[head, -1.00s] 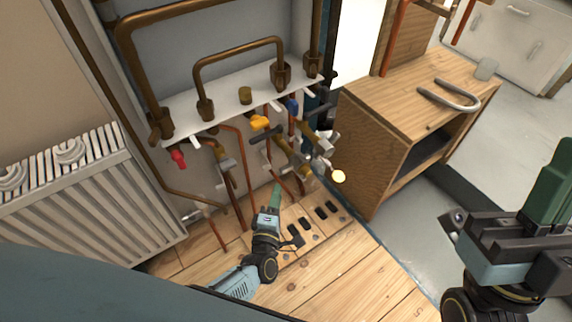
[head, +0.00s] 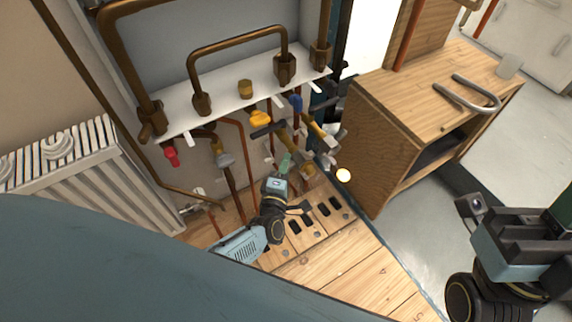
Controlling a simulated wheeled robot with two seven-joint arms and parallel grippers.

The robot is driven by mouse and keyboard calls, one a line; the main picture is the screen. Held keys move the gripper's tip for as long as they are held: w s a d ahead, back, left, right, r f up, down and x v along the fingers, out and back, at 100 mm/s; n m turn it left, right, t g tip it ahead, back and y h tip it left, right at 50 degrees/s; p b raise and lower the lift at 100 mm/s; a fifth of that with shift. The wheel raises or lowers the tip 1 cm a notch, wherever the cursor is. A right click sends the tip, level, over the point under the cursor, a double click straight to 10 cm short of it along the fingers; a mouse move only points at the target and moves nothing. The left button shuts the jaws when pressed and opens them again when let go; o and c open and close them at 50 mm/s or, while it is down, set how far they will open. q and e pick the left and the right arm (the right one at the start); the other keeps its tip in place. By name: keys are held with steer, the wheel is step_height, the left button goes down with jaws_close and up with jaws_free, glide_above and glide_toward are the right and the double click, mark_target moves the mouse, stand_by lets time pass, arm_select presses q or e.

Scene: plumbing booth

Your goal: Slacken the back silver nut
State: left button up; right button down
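Silver fittings sit on the pipes under the white shelf. One silver nut (head: 225,160) is on the left brass pipe, and another silver fitting (head: 334,131) is at the right end of the pipe group. I cannot tell which one is the back nut. My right gripper (head: 558,208) is at the right edge, partly cut off, far from the pipes.
Copper pipes, a yellow valve handle (head: 260,118), a blue one (head: 296,103) and a red one (head: 171,156) crowd the space under the white shelf (head: 222,98). A radiator (head: 90,180) stands left. A wooden cabinet (head: 385,130) with a bent metal pipe (head: 465,97) stands right.

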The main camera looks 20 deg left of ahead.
arm_select(q)
jaws_close()
steer(key=shift+d+f, duration=0.1)
steer(key=shift+f, duration=0.05)
steer(key=shift+w+f+n+t, duration=0.2)
steer(key=shift+f+n+t, duration=0.15)
steer(key=shift+n+t, duration=0.4)
steer(key=shift+f+n+y, duration=0.15)
steer(key=shift+n+y, duration=0.1)
steer(key=shift+y, duration=0.05)
steer(key=shift+t, duration=0.25)
